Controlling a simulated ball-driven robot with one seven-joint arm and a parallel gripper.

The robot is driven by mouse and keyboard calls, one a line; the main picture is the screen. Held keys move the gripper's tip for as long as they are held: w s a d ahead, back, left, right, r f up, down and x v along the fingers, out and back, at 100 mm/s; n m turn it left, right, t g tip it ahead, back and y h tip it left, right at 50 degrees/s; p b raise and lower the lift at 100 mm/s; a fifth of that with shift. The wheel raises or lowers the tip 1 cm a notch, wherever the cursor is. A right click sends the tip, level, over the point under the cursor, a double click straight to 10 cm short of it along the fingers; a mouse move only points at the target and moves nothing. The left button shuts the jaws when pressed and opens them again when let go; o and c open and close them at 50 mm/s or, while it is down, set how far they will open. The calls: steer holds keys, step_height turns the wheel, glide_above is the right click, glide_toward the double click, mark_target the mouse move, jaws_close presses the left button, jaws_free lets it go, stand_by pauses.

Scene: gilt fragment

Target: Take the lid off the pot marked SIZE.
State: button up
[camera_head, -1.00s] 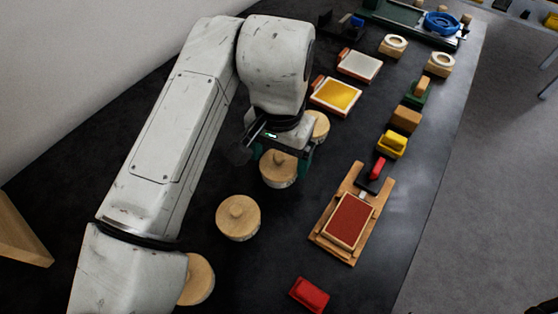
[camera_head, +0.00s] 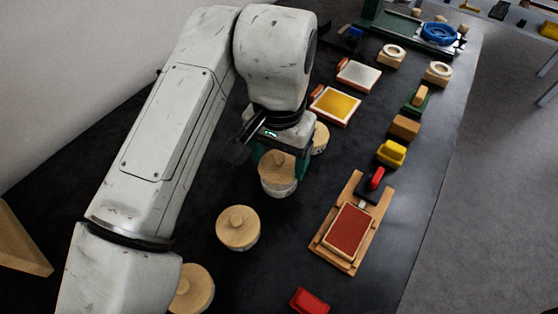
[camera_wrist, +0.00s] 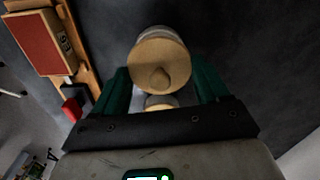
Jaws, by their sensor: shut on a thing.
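My gripper (camera_head: 279,168) is shut on a round wooden lid (camera_head: 275,168) with a central knob, its teal fingers on either side. The lid also shows between the fingers in the wrist view (camera_wrist: 160,65). A pale pot (camera_head: 281,189) is below it; the lid looks slightly raised, but the gap is not clear. Similar lidded pots stand behind to the right (camera_head: 320,138), in front to the left (camera_head: 238,228) and at the lower left (camera_head: 193,292), the last partly behind my arm. I cannot read a SIZE mark on any pot.
A wooden tray (camera_head: 325,243) with a red-topped block (camera_head: 347,230) lies to the right. A red block (camera_head: 310,301) is near the front. A yellow-topped block (camera_head: 335,105) and several small blocks fill the far and right side. Dark table between pots and tray is clear.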

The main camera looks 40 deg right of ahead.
steer(key=s+d+r+p, duration=0.1)
steer(key=s+d+r, duration=0.2)
steer(key=s+r, duration=0.25)
steer(key=s+d+r+p, duration=0.1)
steer(key=s+d+r, duration=0.2)
steer(key=s+r, duration=0.3)
steer(key=w+a+f+n+p, duration=0.3)
steer(key=w+a+n+p, duration=0.6)
steer(key=p, duration=0.3)
steer(key=w+f, duration=0.3)
steer(key=w, duration=0.1)
steer(key=w+f, duration=0.3)
steer(key=w, duration=0.1)
steer(key=w+f, duration=0.3)
steer(key=w, duration=0.2)
steer(key=shift+a+f+b, duration=0.3)
steer(key=shift+a+b, duration=0.05)
steer(key=shift+w+f, duration=0.45)
steer(key=shift+f, duration=0.05)
steer(key=shift+f+p, duration=0.45)
steer(key=shift+f, duration=1.05)
steer(key=shift+f, duration=0.1)
